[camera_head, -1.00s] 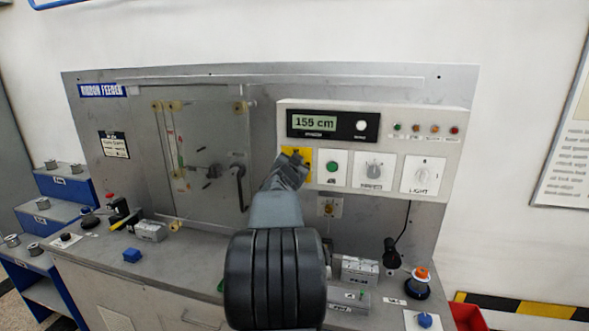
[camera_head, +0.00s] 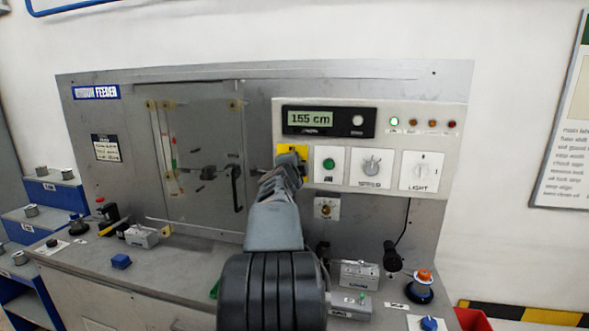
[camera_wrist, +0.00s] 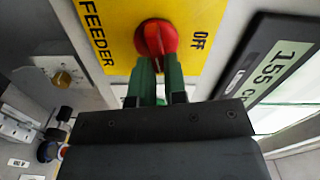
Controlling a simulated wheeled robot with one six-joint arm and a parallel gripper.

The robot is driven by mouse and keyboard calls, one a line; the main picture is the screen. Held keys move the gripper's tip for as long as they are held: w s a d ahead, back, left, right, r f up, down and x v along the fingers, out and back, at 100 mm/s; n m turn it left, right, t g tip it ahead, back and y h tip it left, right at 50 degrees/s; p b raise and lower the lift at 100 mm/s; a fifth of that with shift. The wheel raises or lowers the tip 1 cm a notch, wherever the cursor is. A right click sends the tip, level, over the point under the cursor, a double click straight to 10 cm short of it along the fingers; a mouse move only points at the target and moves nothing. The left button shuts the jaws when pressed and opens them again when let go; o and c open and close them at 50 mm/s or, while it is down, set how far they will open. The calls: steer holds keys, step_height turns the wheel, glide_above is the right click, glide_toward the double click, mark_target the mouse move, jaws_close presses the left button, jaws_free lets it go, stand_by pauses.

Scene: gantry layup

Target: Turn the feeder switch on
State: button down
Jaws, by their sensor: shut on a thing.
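The feeder switch is a red rotary knob (camera_wrist: 157,38) on a yellow plate (camera_wrist: 118,22) lettered FEEDER and OFF in the wrist view. The knob sits between the two lettered marks. My gripper (camera_wrist: 160,62) has its green fingers closed on the knob's near side. In the head view the yellow plate (camera_head: 283,151) is at the left end of the control panel, and my gripper (camera_head: 290,163) covers its lower part and hides the knob. The green indicator lamp (camera_head: 394,121) at the panel's upper right is lit bright.
The panel's display (camera_head: 310,119) reads 155 cm. Right of the yellow plate are a green button (camera_head: 328,164), a speed knob (camera_head: 371,167) and a light switch (camera_head: 421,169). A clear door with a black handle (camera_head: 237,187) is to the left. Small items stand on the bench below.

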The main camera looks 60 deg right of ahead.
steer(key=shift+f+m+b, duration=0.25)
steer(key=shift+m+b, duration=0.2)
steer(key=shift+m, duration=0.65)
steer(key=c, duration=1.2)
jaws_free()
steer(key=shift+o, duration=0.2)
steer(key=shift+a, duration=0.15)
steer(key=v, duration=1.3)
steer(key=shift+a, duration=0.3)
steer(key=shift+s, duration=0.1)
